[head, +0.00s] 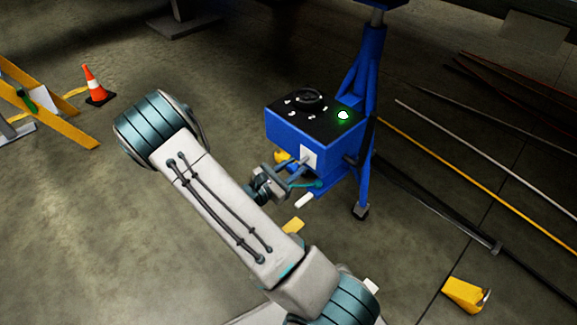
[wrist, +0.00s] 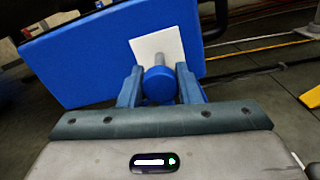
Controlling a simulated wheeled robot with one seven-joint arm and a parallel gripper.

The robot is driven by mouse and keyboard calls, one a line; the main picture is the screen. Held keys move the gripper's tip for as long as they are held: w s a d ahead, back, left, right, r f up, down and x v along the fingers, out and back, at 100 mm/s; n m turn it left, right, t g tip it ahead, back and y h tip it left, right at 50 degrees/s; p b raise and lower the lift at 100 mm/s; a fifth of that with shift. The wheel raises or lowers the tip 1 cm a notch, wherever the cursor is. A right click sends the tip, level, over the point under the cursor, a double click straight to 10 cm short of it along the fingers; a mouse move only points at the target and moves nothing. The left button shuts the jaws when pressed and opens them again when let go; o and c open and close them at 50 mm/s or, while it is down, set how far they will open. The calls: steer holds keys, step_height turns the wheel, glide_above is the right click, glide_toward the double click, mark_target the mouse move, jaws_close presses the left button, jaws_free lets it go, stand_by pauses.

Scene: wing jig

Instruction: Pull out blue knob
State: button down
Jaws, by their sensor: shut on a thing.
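The blue knob (wrist: 159,86) sits on a grey shaft in front of a white plate (wrist: 158,46) on the side of a blue box (wrist: 85,55). My gripper (wrist: 160,88) is shut on the knob, with one finger on each side of it in the wrist view. In the head view the blue box (head: 310,122) has a black top with a dial and a lit green light (head: 343,115). The white plate (head: 309,157) faces my gripper (head: 300,182) there. The knob is too small to make out in the head view.
A blue stand (head: 369,110) rises behind the box. Long rods (head: 480,160) lie on the floor at right. A yellow object (head: 464,294) lies at lower right. An orange cone (head: 96,85) and a yellow frame (head: 45,105) stand at left.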

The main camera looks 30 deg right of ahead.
steer(key=c, duration=1.1)
jaws_free()
steer(key=shift+s+a+f, duration=0.1)
steer(key=shift+a, duration=0.2)
steer(key=shift+o, duration=0.2)
steer(key=shift+d, duration=0.1)
steer(key=p+v, duration=0.3)
steer(key=v, duration=1.1)
steer(key=shift+d, duration=0.1)
